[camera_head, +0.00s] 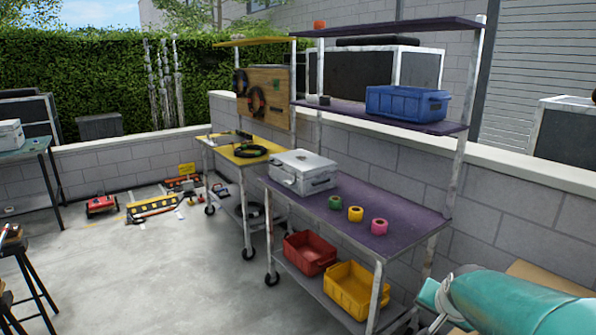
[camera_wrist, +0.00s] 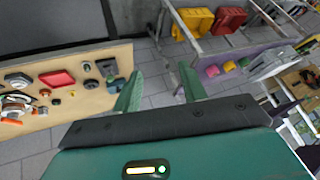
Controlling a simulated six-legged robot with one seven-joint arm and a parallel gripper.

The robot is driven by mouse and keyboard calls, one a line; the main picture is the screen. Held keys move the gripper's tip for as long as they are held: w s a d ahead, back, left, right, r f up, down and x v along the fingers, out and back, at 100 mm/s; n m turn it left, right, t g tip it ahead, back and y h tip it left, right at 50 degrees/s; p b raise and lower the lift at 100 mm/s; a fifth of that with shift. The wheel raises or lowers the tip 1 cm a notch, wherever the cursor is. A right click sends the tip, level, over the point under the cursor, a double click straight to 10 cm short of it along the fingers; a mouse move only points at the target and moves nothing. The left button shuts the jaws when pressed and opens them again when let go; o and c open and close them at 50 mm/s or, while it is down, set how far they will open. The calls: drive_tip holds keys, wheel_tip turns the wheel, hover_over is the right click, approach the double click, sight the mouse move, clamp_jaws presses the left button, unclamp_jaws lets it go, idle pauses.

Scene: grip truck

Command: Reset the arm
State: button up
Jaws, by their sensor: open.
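My teal arm (camera_head: 515,303) reaches into the lower right corner of the head view, to the right of the purple-topped cart. My gripper (camera_wrist: 160,88) shows in the wrist view with its two green fingers spread apart. Only grey paving shows between the fingers, so it is empty. The fingers touch nothing that I can make out. The gripper's fingers cannot be made out in the head view.
The purple cart (camera_head: 408,230) holds a silver case (camera_head: 302,172) and three tape rolls, with red (camera_head: 310,252) and yellow (camera_head: 352,288) bins below. A tan board (camera_wrist: 75,75) with tools lies left of my fingers. Open concrete (camera_head: 150,270) fills the head view's left middle.

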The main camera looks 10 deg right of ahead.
drive_tip(key=s+a+r+n+y, duration=0.1)
drive_tip(key=s+a+r+n, duration=0.1)
drive_tip(key=s+a+n, duration=0.2)
drive_tip(key=s+a+r+n+g+y, duration=0.1)
drive_tip(key=s+a+r+n, duration=0.2)
drive_tip(key=s+a, duration=0.7)
drive_tip(key=a+n, duration=0.1)
drive_tip(key=a, duration=0.5)
drive_tip(key=shift+s+r+n, duration=0.2)
drive_tip(key=shift+s+n, duration=0.15)
drive_tip(key=shift+n, duration=0.05)
